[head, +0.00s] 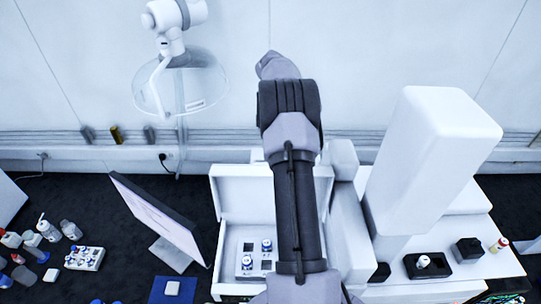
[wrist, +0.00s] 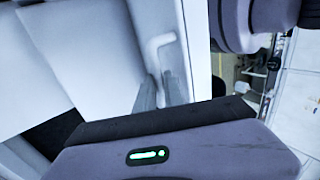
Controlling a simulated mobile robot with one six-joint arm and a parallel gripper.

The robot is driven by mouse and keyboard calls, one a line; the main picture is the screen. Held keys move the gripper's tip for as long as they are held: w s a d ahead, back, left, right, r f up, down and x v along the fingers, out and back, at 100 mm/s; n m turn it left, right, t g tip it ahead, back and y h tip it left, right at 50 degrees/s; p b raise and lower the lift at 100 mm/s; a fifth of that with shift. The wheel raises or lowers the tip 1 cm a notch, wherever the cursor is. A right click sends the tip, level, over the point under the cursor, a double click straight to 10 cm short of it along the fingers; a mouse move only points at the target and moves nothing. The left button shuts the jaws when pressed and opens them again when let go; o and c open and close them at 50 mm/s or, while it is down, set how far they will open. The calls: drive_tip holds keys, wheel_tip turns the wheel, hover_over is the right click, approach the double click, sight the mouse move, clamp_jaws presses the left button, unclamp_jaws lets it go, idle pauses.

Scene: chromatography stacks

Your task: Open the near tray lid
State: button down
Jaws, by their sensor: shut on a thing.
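In the head view a white tray (head: 220,235) stands open on the dark bench, with a white rack and blue-and-white capped vials inside. Its white lid (head: 240,190) stands raised at the back of the tray. My arm crosses in front of the lid's right part and hides my gripper there. In the wrist view my gripper (wrist: 160,92) has its grey fingers close together at a white bent handle (wrist: 158,46) on a pale panel. The fingers are shut on the handle; the exact contact is partly hidden by the gripper body.
A tilted monitor (head: 155,215) stands left of the tray. A large white instrument (head: 430,150) stands to the right. Bottles and a vial rack (head: 85,258) are at the far left. A clear round shield (head: 180,85) hangs at the back wall.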

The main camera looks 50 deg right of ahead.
drive_tip(key=c, duration=1.5)
unclamp_jaws()
drive_tip(key=shift+o, duration=0.2)
drive_tip(key=shift+r, duration=0.1)
wheel_tip(320, 180, up, 3)
drive_tip(key=shift+s+a+r+b, duration=0.1)
drive_tip(key=shift+s+r+b, duration=0.05)
drive_tip(key=shift+b, duration=0.15)
drive_tip(key=s+a+r+b, duration=0.1)
drive_tip(key=s+a+b, duration=0.4)
drive_tip(key=s+a, duration=0.6)
drive_tip(key=shift+s+r+b, duration=0.15)
drive_tip(key=shift+r+b, duration=0.1)
drive_tip(key=shift+b, duration=0.05)
